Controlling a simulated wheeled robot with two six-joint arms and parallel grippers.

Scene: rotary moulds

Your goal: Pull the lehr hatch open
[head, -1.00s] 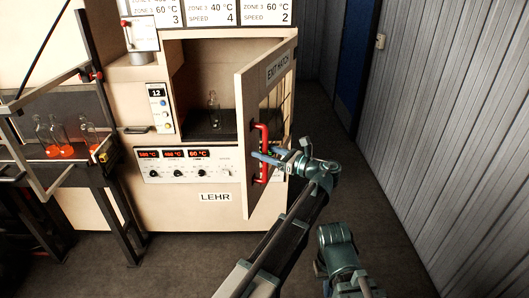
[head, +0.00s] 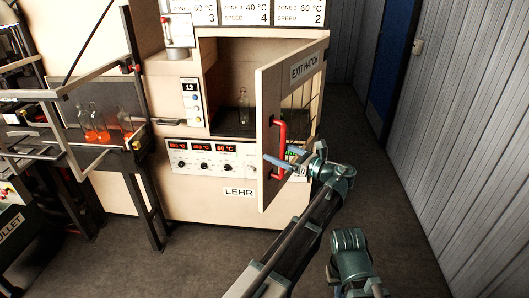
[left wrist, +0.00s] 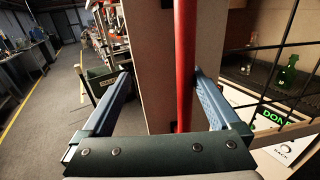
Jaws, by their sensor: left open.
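The lehr hatch (head: 300,90), a cream door labelled "EXIT HATCH", stands swung outward from the lehr. Its red vertical handle (head: 279,150) is on the door's outer face. My left gripper (head: 276,160) is at the lower half of this handle. In the left wrist view, the red handle (left wrist: 184,70) passes between the two open blue fingers of my left gripper (left wrist: 160,95), close to the right finger. The left finger is well clear of the handle. My right gripper is not visible.
A clear bottle (head: 243,108) stands inside the lehr opening. The control panel (head: 215,160) is below. Bottles with orange bases (head: 95,125) stand on a rack at the left. A corrugated wall (head: 460,130) bounds the right; dark floor (head: 390,220) lies clear between.

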